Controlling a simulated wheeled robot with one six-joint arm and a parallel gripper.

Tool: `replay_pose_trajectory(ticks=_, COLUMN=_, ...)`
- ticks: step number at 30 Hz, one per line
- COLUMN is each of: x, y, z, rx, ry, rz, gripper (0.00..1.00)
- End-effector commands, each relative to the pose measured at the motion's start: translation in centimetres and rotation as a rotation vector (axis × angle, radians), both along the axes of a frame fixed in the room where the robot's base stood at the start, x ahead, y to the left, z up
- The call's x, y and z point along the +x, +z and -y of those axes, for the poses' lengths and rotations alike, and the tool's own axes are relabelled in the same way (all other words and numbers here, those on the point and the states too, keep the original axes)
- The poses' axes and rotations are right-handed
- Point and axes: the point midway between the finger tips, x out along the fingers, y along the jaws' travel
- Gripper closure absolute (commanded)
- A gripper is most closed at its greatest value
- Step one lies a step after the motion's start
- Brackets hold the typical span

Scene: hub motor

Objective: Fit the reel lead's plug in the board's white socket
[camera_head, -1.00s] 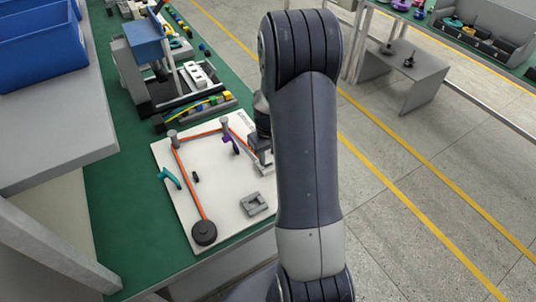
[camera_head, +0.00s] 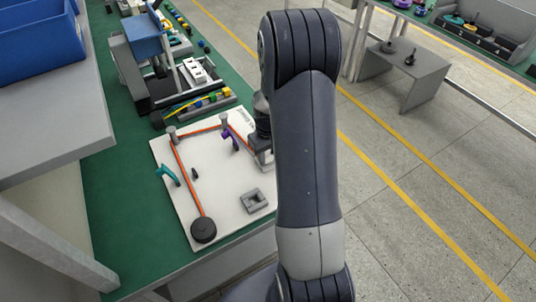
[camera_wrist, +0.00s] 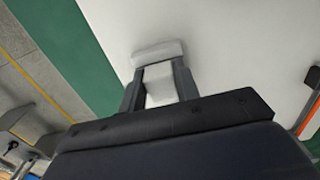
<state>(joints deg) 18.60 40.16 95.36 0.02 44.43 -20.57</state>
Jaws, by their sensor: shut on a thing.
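My gripper (camera_wrist: 158,88) is shut on a pale block, seemingly the plug (camera_wrist: 159,84), between its two dark fingers. A whitish bar (camera_wrist: 157,52) lies just beyond the fingertips; I cannot tell whether it is the socket or touches the plug. In the head view my gripper is over the right side of the white board (camera_head: 215,185), mostly hidden behind my arm. The orange lead (camera_head: 186,178) runs from the dark reel (camera_head: 203,231) up to one post (camera_head: 171,136), across to a second post (camera_head: 224,122), then toward my gripper.
A grey block with an opening (camera_head: 255,201), a teal clip (camera_head: 167,175), a purple clip (camera_head: 230,139) and a small dark peg (camera_head: 195,173) are on the board. A tray with cables (camera_head: 200,105) and a machine (camera_head: 150,60) stand behind. Bare green bench (camera_head: 120,215) lies left.

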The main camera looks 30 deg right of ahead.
Motion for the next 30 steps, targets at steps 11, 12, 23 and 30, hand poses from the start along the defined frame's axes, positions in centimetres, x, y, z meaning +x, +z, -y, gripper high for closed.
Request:
replay_pose_trajectory(ticks=11, x=0.0, y=0.0, z=0.0, rx=0.000, ry=0.000, rz=0.000, gripper=0.52)
replay_pose_trajectory(ticks=12, x=0.0, y=0.0, z=0.0, rx=0.000, ry=0.000, rz=0.000, gripper=0.48)
replay_pose_trajectory(ticks=23, x=0.0, y=0.4, z=0.0, rx=-0.001, ry=0.000, rz=0.001, gripper=0.44)
replay_pose_trajectory(ticks=30, x=0.1, y=4.0, z=0.0, rx=-0.002, ry=0.000, rz=0.006, gripper=0.44)
